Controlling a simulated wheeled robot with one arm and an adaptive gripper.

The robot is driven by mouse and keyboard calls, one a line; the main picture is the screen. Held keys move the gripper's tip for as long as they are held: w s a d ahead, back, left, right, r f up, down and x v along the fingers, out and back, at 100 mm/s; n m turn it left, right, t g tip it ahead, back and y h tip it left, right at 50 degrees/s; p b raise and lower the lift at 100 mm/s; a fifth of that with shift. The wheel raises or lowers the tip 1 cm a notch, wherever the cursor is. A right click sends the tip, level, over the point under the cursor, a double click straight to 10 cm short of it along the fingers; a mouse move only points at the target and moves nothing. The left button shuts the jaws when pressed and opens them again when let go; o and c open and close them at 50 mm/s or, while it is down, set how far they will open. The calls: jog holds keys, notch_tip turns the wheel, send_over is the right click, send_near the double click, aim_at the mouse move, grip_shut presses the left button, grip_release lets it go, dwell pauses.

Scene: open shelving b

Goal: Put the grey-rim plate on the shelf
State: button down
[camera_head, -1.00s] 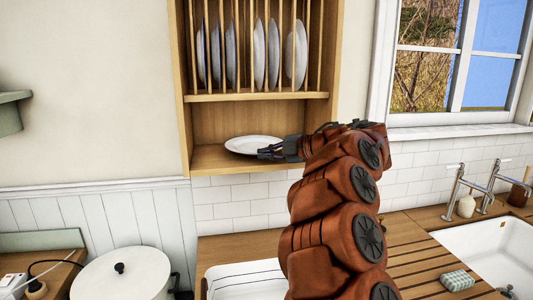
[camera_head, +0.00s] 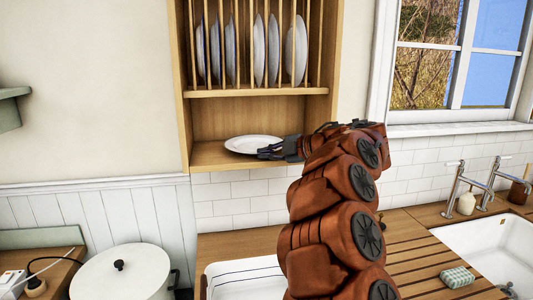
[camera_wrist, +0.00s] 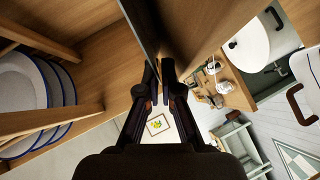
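The plate (camera_head: 250,143) is white and lies flat in the lower compartment of the wooden wall shelf (camera_head: 213,158). I cannot make out its rim colour. My gripper (camera_head: 266,153) reaches in from the right at the plate's near right edge. In the wrist view the plate shows nearly edge-on as a thin dark band (camera_wrist: 141,24). My gripper's fingers (camera_wrist: 160,72) are close together on either side of its edge. The plate is at or just above the shelf board (camera_wrist: 205,25); I cannot tell whether it touches.
Several plates (camera_head: 259,52) stand upright in the rack above; blue rims (camera_wrist: 22,90) show in the wrist view. The shelf's right side panel is close to my arm. Below are a white lidded pot (camera_head: 120,275), a sink (camera_head: 495,255), taps (camera_head: 455,190) and a sponge (camera_head: 457,278).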

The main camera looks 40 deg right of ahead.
jog(key=shift+f, duration=0.5)
jog(key=shift+f+b, duration=0.35)
jog(key=shift+f, duration=0.15)
jog(key=c, duration=1.2)
grip_release()
jog(key=shift+s, duration=0.15)
jog(key=shift+c, duration=0.2)
jog(key=r+v, duration=0.1)
jog(key=v, duration=1.1)
jog(key=shift+r, duration=0.1)
